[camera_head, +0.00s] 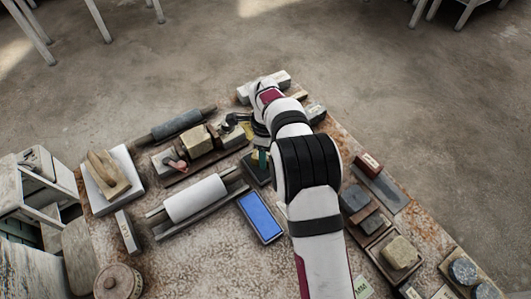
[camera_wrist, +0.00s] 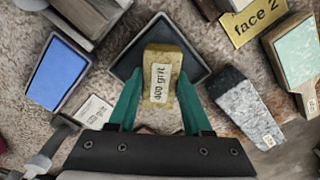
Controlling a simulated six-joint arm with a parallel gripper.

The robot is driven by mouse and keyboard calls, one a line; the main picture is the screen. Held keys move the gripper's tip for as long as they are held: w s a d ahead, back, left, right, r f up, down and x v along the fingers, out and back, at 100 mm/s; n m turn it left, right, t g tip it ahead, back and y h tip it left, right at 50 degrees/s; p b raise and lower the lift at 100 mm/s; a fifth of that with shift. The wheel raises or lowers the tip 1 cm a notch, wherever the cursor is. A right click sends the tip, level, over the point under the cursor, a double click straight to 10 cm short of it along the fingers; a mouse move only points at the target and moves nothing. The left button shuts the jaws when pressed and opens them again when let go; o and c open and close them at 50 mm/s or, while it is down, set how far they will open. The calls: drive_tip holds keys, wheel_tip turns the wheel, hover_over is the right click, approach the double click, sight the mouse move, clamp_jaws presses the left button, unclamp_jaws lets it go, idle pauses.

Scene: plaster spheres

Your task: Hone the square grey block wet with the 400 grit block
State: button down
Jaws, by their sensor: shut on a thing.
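My gripper (camera_wrist: 160,84) has two green fingers, seen from behind in the wrist view. They are shut on the sides of a yellowish block labelled 400 grit (camera_wrist: 161,60). The block is over a dark grey square piece with a paler rim (camera_wrist: 125,68). I cannot tell if they touch, or whether this piece is the square grey block or a shallow tray. In the head view the dark piece (camera_head: 251,170) shows left of my arm, with a green finger (camera_head: 262,158) above it. The arm hides the held block there.
A blue-topped rectangular tray (camera_head: 260,217) lies close by at the front left. A white roller (camera_head: 195,199) is left of it. In the wrist view, a speckled grey block (camera_wrist: 245,108) and a yellow "face 2" card (camera_wrist: 254,22) lie to the right. The bench is crowded.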

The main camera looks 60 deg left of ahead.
drive_tip(key=shift+r, duration=3.45)
